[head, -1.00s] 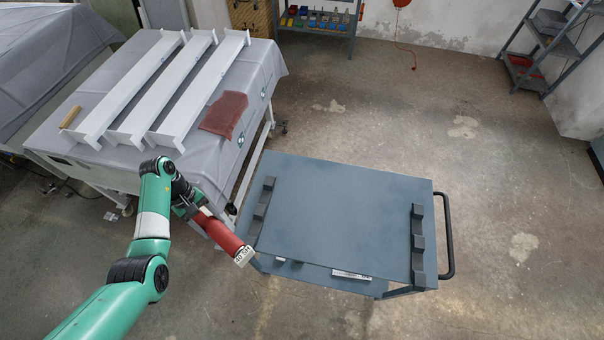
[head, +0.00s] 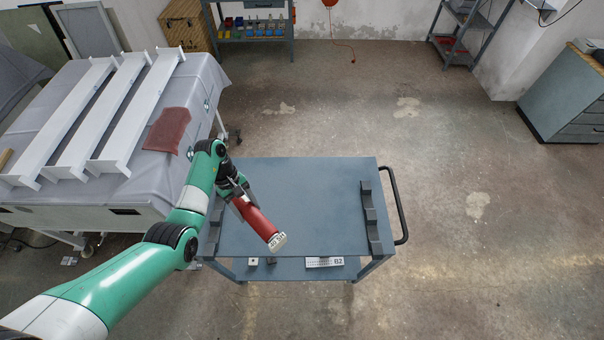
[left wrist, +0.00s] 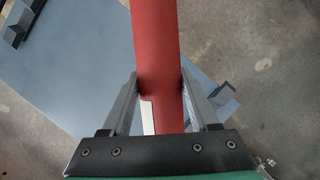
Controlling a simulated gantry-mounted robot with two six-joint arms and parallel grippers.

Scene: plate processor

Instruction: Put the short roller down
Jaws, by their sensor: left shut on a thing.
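The short roller (head: 255,217) is a red cylinder with a white labelled end, seen in the head view above the left part of the cart top. My left gripper (head: 240,198) is shut on it near its far end. In the left wrist view the roller (left wrist: 158,60) runs upward between the two fingers of the gripper (left wrist: 155,95). The blue-grey cart (head: 320,200) has a dark notched rack (head: 371,220) along its right side. My right gripper is not in view.
A table with a grey cloth (head: 110,195) stands at the left, bearing white beams (head: 130,110) and a red-brown cloth (head: 167,129). The cart has a black handle (head: 396,205) at its right. The middle of the cart top is clear. Open floor lies to the right.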

